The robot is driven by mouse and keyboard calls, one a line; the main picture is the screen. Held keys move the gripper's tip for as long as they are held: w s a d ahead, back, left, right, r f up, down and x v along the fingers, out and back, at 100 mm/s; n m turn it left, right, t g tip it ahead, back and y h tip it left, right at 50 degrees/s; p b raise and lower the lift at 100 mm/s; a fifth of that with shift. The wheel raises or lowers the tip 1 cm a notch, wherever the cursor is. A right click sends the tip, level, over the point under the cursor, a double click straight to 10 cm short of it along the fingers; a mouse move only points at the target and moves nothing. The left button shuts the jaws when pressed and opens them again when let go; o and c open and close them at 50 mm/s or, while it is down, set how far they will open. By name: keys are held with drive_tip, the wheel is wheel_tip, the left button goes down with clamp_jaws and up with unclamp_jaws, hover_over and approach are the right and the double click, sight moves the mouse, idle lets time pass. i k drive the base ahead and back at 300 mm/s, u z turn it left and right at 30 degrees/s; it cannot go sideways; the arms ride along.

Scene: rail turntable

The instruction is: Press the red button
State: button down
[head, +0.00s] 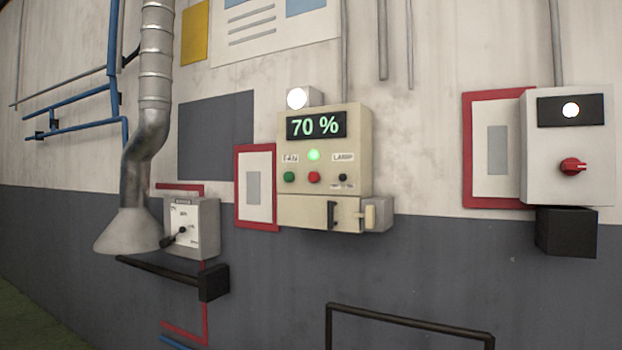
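The red button (314,178) is a small round knob on the front of a beige control box (324,156) on the wall, near the middle of the head view. A green button (289,177) sits to its left under a label reading FAN. A small black toggle (343,178) sits to its right under a label reading LAMP. A green light (314,155) glows above the red button. The display (316,125) reads 70 %. My gripper is not in view.
A grey box with a lever (192,226) and a metal duct (145,130) are at left. A white box with a red rotary knob (573,167) is at right. A dark rail (410,322) stands low in front. A black bar (165,271) juts out at lower left.

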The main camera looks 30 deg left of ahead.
sight(314, 176)
drive_tip(key=u, duration=0.55)
drive_tip(key=k, duration=0.65)
drive_tip(key=u, duration=1.15)
drive_tip(key=i, duration=1.7)
drive_tip(key=z, duration=0.55)
drive_tip(key=i, duration=0.4)
drive_tip(key=z, duration=0.4)
